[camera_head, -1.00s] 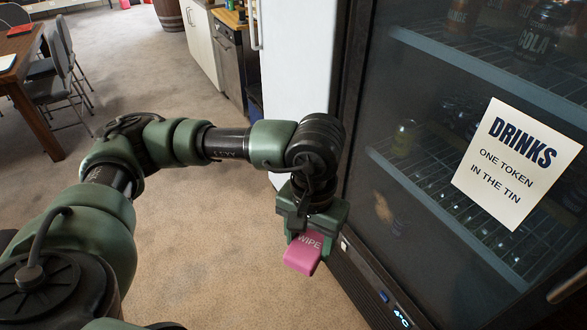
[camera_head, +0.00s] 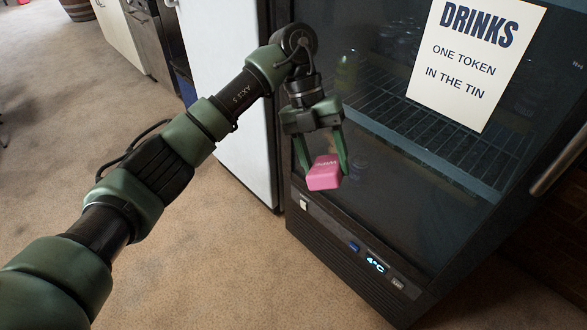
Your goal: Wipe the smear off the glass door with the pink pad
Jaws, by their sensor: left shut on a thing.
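I cannot tell whether the pad touches the glass. The dark glass door belongs to a drinks fridge. A faint brownish mark (camera_head: 361,166) shows just right of the gripper's fingers; most of the smear is hidden or too dim to make out. My right gripper is not in view.
A paper sign (camera_head: 476,62) reading DRINKS is on the glass. A door handle (camera_head: 558,165) is at the right. The fridge base has a 4°C display (camera_head: 375,264). A white cabinet (camera_head: 225,90) stands left of the fridge.

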